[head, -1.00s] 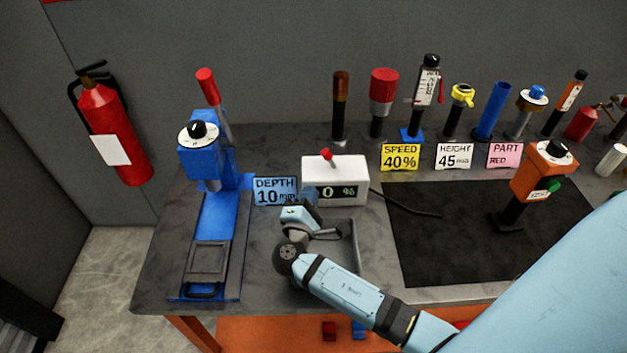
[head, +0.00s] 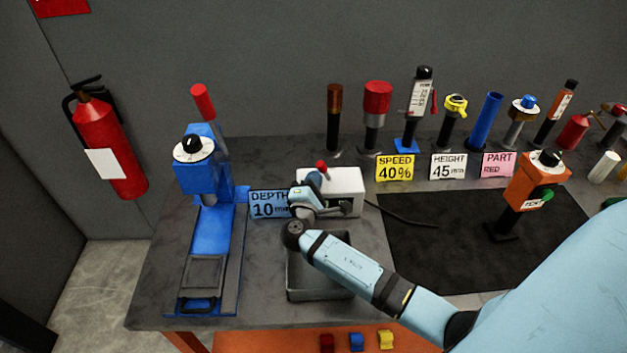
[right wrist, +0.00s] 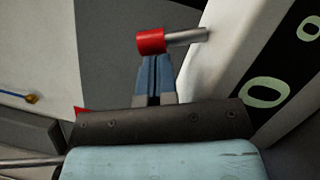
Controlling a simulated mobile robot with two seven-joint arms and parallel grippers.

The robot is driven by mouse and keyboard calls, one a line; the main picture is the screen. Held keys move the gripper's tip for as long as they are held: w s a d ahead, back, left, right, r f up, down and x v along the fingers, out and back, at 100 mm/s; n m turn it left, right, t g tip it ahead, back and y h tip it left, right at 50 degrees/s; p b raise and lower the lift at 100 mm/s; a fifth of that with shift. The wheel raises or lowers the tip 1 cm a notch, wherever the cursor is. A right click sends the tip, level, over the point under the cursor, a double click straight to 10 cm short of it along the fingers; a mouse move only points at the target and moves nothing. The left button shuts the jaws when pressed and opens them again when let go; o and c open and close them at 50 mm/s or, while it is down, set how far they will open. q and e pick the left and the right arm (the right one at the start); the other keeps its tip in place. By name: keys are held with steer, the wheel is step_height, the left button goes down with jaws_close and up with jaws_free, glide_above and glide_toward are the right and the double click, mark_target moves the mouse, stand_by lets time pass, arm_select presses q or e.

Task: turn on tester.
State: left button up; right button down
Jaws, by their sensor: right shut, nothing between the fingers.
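A white box (head: 346,186) with a red-tipped switch lever (head: 321,166) stands on the bench. In the right wrist view the lever's red cap (right wrist: 150,42) sits on a metal stem from the white box (right wrist: 215,75), whose dark display shows part of a reading. My right gripper (head: 311,180) is shut and empty. Its fingertips (right wrist: 154,58) are right at the red cap; I cannot tell whether they touch. My arm hides the box's display in the head view. An orange device (head: 537,180) with a green button and a partly readable label stands at the right. My left gripper is out of view.
A blue press (head: 205,180) stands at the left, beside a blue depth card (head: 268,204). A grey tray (head: 300,290) lies below my right wrist. Several tools stand along the back behind the yellow speed card (head: 396,168). The black mat (head: 440,240) is mostly clear.

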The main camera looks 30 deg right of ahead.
steer(key=shift+s+d+r+m+g+b, duration=0.2)
steer(key=shift+r+m+g+b, duration=0.15)
steer(key=shift+m+b, duration=0.4)
steer(key=shift+m, duration=0.25)
steer(key=m, duration=0.1)
steer(key=b, duration=0.1)
steer(key=d+m+g, duration=0.1)
steer(key=shift+s+r+m+y+b, duration=0.25)
steer(key=shift+m+y+b, duration=0.05)
steer(key=shift+b, duration=0.05)
steer(key=shift+s+d+r+m+y+b, duration=0.2)
steer(key=shift+d+m+b, duration=0.1)
steer(key=shift+m, duration=0.3)
steer(key=shift+s+d+r+m+y+b, duration=0.1)
steer(key=shift+d+m+y+b, duration=0.15)
steer(key=shift+m, duration=0.35)
steer(key=shift+s+d+r+m+y+b, duration=0.25)
steer(key=shift+d+m+y+b, duration=0.1)
steer(key=shift+m, duration=0.55)
